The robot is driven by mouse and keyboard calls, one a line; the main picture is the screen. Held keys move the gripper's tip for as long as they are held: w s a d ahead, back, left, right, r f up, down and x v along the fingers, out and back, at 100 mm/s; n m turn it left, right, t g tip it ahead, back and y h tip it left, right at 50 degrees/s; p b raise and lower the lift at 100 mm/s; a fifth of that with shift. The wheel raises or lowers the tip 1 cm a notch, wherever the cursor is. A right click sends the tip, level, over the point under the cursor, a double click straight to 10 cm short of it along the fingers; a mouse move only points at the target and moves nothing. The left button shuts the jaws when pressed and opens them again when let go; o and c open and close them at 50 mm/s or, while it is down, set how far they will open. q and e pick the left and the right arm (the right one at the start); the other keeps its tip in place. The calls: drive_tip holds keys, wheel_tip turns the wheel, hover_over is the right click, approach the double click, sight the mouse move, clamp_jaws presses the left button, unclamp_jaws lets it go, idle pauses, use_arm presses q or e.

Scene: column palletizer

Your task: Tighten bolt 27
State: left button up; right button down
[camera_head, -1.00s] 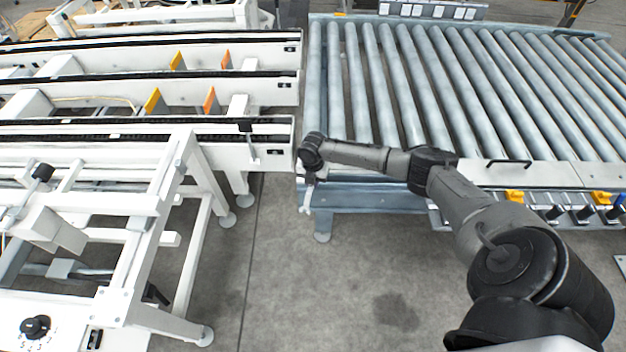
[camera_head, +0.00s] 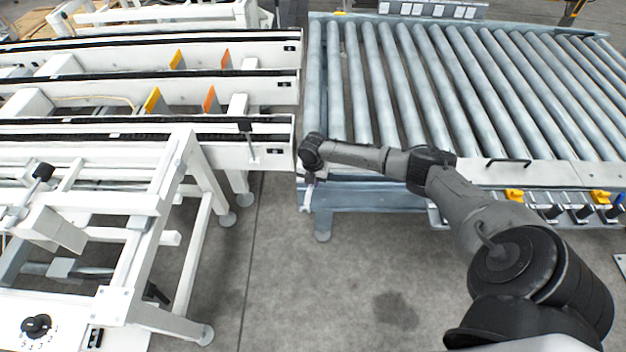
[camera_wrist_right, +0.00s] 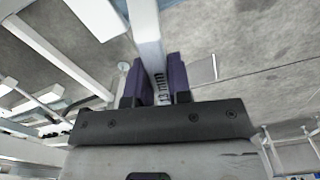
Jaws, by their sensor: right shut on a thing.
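My right gripper (camera_wrist_right: 157,82) has two purple fingers in the right wrist view. They are shut on a pale metal wrench (camera_wrist_right: 147,28) marked "13 mm", which runs away from the gripper toward the top of the picture. In the head view the wrench (camera_head: 306,198) shows small below my right wrist, by the near left corner of the roller conveyor (camera_head: 352,198). The wrench's far end is cut off in the wrist view. I cannot make out bolt 27 in either view, nor whether the wrench touches a bolt. My left gripper is not in view.
A white chain conveyor frame (camera_head: 190,238) with legs stands at left, a narrow gap from the roller conveyor. A lever (camera_head: 249,140) sticks up near its end. Yellow and blue fittings (camera_head: 515,196) line the roller conveyor's near side. The floor (camera_head: 310,290) in front is clear.

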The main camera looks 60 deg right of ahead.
idle(0.4)
drive_tip(key=shift+f, duration=0.4)
drive_tip(key=shift+f+b, duration=0.25)
drive_tip(key=shift+b, duration=0.05)
idle(0.6)
